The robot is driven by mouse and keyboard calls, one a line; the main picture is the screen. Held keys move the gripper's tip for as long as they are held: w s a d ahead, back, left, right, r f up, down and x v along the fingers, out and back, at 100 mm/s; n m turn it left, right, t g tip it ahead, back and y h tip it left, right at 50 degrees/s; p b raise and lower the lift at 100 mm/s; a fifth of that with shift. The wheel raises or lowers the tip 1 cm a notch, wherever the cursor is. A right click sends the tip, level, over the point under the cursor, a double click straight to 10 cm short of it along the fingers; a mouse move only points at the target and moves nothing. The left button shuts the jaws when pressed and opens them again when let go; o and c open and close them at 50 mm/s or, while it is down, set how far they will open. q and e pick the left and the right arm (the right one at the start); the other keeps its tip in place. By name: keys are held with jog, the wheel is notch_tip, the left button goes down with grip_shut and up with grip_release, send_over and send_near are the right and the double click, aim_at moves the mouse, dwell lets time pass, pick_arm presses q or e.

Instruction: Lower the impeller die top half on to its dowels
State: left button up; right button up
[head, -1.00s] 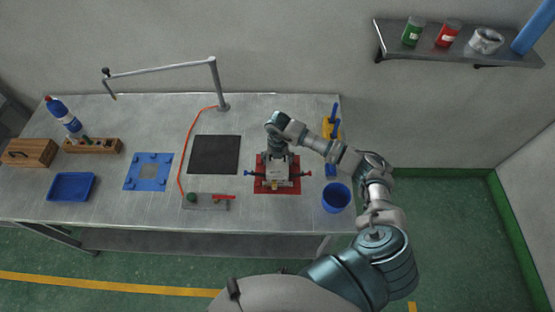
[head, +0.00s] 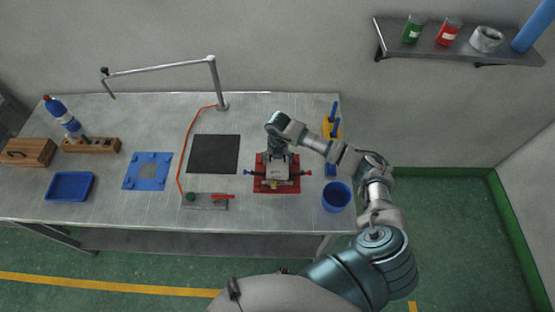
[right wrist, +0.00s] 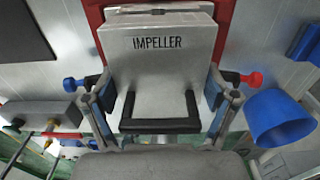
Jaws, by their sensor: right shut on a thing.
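The impeller die top half (right wrist: 165,65) is a grey metal block marked IMPELLER, with a black handle (right wrist: 160,125) on its near side. My right gripper (right wrist: 160,98) has one finger on each side of the block and is shut on it. In the head view my right gripper (head: 278,157) is over the block (head: 277,174), which sits above the red base plate (head: 290,188). The dowels and the lower half are mostly hidden under the block, so I cannot tell whether the halves touch. My left gripper is out of view.
A blue knob (right wrist: 69,84) and a red knob (right wrist: 254,79) flank the die. A blue cup (head: 336,198) stands close on the right.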

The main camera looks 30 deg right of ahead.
jog(key=shift+f+b, duration=0.4)
jog(key=shift+f, duration=0.15)
jog(key=o, duration=1.6)
jog(key=shift+o, duration=0.2)
notch_tip(320, 180, up, 12)
jog(key=shift+f, duration=0.15)
